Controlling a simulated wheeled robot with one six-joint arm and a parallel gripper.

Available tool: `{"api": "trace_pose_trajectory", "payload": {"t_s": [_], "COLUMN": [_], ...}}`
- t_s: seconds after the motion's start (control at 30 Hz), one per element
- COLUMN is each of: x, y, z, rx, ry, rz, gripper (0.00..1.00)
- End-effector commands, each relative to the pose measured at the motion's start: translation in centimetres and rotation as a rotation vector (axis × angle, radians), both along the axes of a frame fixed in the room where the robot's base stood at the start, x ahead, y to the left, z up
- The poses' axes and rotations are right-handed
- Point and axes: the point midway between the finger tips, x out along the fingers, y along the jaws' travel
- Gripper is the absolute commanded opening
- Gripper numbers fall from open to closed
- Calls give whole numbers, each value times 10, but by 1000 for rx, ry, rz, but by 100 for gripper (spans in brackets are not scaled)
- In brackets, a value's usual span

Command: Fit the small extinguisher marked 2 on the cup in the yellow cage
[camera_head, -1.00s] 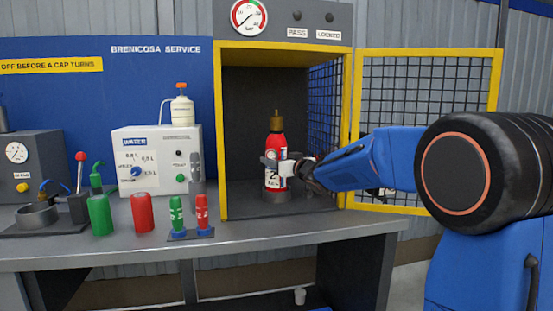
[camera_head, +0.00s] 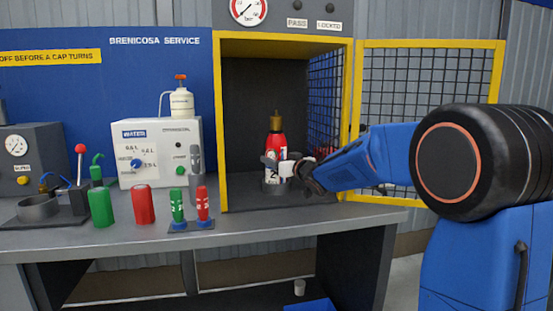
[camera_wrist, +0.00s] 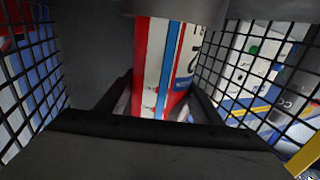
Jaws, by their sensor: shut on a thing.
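The small extinguisher marked 2 (camera_head: 276,143) is red with a white label and a brass top. It stands upright inside the yellow cage (camera_head: 217,125). My gripper (camera_head: 279,163) is shut on its body from the right. The grey cup (camera_head: 276,189) is directly below the extinguisher and hides its lower end. I cannot tell whether the extinguisher rests fully on it. In the wrist view the extinguisher's red, white and blue side (camera_wrist: 165,65) sits between my two dark fingers (camera_wrist: 160,104).
The cage door (camera_head: 430,115) stands open to the right, behind my arm. Left on the bench are a green cylinder (camera_head: 101,207), a red cylinder (camera_head: 143,204), two small bottles in a stand (camera_head: 191,225) and a white water unit (camera_head: 157,152).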

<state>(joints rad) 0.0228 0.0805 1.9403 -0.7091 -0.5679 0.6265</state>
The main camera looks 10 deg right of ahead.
Motion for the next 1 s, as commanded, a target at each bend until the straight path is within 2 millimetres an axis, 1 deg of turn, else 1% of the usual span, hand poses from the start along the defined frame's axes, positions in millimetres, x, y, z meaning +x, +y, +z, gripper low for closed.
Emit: {"api": "trace_pose_trajectory", "payload": {"t_s": [0.03,0.47,0.5,0.57,0.77,0.8,0.87,1.0], "x": [0,0,0,0,0,0,0,-8], "y": [0,0,0,0,0,0,0,-3], "z": [4,2,2,2,0,-4,-4,-2], "rx": [1,1,1,1,0,-1,-1,-1], "ry": [-7,-6,-6,-5,-3,4,4,2], "rz": [1,1,1,1,0,-1,-1,-1], "gripper": [0,0,67,82,82,82,82,82]}}
